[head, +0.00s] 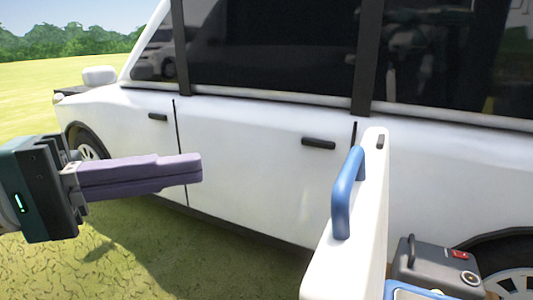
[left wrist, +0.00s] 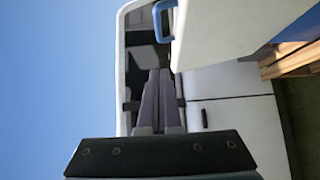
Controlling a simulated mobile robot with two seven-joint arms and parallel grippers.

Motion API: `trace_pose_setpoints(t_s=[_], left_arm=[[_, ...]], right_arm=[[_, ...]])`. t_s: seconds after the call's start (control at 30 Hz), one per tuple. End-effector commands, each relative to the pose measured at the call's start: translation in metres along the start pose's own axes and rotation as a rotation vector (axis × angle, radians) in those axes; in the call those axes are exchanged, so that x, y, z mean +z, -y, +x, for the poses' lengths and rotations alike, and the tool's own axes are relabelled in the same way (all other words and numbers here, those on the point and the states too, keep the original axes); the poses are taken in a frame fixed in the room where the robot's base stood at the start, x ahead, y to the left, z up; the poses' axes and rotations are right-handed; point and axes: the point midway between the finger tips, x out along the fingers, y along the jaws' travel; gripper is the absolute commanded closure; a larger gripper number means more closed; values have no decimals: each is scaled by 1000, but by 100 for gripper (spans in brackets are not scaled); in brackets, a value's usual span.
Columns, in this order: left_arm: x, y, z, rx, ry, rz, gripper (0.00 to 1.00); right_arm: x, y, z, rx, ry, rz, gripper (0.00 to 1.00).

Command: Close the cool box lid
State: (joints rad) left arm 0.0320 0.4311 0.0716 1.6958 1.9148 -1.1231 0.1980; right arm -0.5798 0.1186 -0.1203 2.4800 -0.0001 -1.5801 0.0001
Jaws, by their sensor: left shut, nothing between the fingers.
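The cool box lid (head: 350,250) is a thick white panel standing upright, open, at the lower right of the head view. A blue handle (head: 346,195) is on its left face. In the left wrist view the lid (left wrist: 235,30) fills the upper right, with the blue handle (left wrist: 163,20) at its left edge. A blue part (head: 412,291), perhaps the box's rim, shows right of the lid; the rest of the box is out of frame. My left gripper (head: 199,167) is shut and empty, left of the lid and apart from it. My right gripper is not in view.
A white car (head: 245,150) stands behind, across the view. A grey case with a red switch (head: 437,265) sits right of the lid. Slatted wood (left wrist: 292,60) shows beside the lid in the left wrist view. Grass (head: 150,265) lies open at lower left.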

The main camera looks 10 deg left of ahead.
Motion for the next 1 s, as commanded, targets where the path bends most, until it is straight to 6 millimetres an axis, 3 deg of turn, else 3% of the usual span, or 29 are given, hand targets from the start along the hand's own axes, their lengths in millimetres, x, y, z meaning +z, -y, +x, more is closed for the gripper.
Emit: trace_pose_setpoints(t_s=[0.47,0.7,1.0], left_arm=[[2,-3,95,2,3,4,100],[24,-1,114,-2,0,5,100],[28,1,118,-2,-1,7,100]], right_arm=[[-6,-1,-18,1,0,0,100],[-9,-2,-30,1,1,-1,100],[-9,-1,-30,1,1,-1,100]])
